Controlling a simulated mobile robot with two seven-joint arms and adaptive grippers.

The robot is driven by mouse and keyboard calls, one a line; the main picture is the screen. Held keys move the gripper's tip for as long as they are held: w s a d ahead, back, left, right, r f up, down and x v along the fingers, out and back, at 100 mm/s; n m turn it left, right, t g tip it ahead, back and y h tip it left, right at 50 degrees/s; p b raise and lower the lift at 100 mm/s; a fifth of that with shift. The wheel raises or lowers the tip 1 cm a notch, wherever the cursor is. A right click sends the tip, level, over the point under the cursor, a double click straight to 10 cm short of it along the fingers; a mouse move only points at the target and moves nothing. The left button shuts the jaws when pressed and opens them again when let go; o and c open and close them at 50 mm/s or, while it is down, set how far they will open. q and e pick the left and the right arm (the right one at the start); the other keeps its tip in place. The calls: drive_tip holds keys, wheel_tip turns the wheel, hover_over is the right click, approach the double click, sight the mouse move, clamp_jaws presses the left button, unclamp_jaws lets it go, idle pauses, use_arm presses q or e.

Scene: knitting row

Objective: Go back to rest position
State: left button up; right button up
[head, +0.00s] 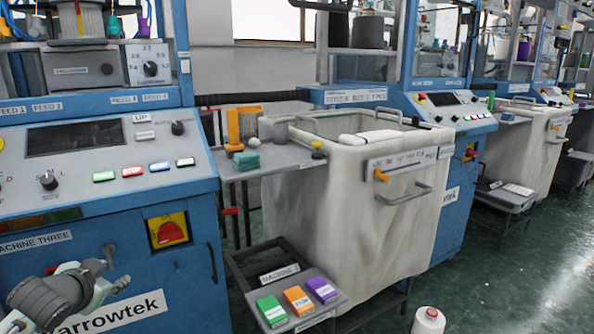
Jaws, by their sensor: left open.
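My left gripper (107,261) is at the lower left, in front of the blue front panel of the knitting machine labelled Machine Three (110,190). It is small and seen partly from behind; its jaws are open and nothing shows between them. I cannot tell its exact distance from the panel.
A side shelf (222,167) holds orange and green items. A pale fabric bin (340,215) stands to its right. Below, a low tray (325,305) holds green, orange and purple boxes. A white cone (428,320) is at the bottom edge.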

use_arm(q)
drive_tip(key=s+d+f+n+g, duration=0.15)
drive_tip(key=s+f, duration=0.25)
drive_tip(key=f, duration=0.4)
drive_tip(key=s+d+f+g+h, duration=0.1)
drive_tip(key=s+d+f+g, duration=0.1)
drive_tip(key=s+f, duration=0.45)
drive_tip(key=s+d+f+g, duration=0.1)
drive_tip(key=s+d+f, duration=0.1)
drive_tip(key=f, duration=0.7)
drive_tip(key=s+d+f+g, duration=0.2)
drive_tip(key=s+d+f, duration=0.2)
drive_tip(key=s+f, duration=0.2)
drive_tip(key=s+d+f+n+g+h, duration=0.1)
drive_tip(key=s+d+f+g, duration=0.1)
drive_tip(key=s+d+f, duration=0.2)
drive_tip(key=s+f, duration=0.3)
drive_tip(key=s, duration=0.3)
drive_tip(key=shift+s, duration=0.25)
drive_tip(key=shift+f+n, duration=0.1)
drive_tip(key=shift+n, duration=0.15)
use_arm(e)
drive_tip(key=shift+s+f, duration=0.1)
drive_tip(key=shift+s, duration=0.1)
drive_tip(key=shift+s+f, duration=0.15)
drive_tip(key=shift+s, duration=0.2)
